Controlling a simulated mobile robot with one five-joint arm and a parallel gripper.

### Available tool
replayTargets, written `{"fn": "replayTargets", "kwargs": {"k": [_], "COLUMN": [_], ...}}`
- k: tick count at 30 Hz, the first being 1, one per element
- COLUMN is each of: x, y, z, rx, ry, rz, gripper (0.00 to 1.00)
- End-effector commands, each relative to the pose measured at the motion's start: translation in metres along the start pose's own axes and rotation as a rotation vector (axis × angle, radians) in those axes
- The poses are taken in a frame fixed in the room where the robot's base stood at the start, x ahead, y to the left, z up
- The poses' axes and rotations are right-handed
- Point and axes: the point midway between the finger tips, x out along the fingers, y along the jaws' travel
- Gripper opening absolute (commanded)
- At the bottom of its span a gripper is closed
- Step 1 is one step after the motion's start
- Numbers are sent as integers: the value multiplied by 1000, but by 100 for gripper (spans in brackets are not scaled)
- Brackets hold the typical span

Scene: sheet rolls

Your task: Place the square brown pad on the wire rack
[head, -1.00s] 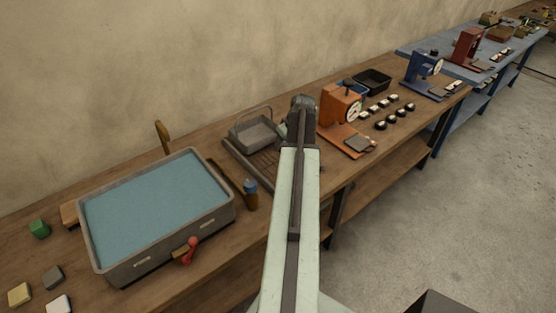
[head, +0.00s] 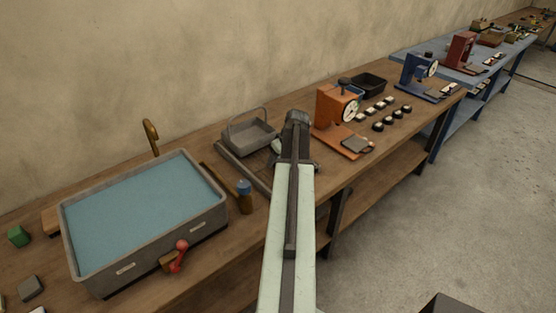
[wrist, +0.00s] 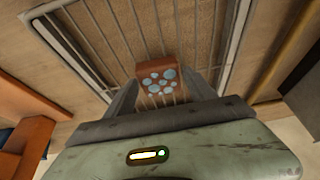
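The brown pad (wrist: 157,70), square with pale blue spots on its face, shows in the wrist view between the two fingers of my gripper (wrist: 160,88). Both fingers appear to touch its sides, so the gripper looks shut on it. The wire rack (wrist: 103,32), with thin metal bars in a grey frame, lies beneath the pad. I cannot tell whether the pad touches the bars. In the head view my arm reaches over the rack (head: 244,170) and hides much of it and the pad.
A grey wire-handled basket (head: 250,133) stands at the rack's back. A blue-filled tub (head: 145,210) and a blue-capped bottle (head: 245,197) are to the left. An orange gauge stand (head: 335,120) is close on the right, with several small dark-and-white pieces beyond.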

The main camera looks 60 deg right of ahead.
Motion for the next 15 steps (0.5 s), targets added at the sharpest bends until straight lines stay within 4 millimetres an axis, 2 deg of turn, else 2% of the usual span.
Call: {"fn": "replayTargets", "kwargs": {"k": [10,15], "x": [-1,-13], "y": [0,-1], "z": [-1,-3], "rx": [-1,-1], "ry": [0,0], "rz": [0,0], "gripper": [76,76]}}
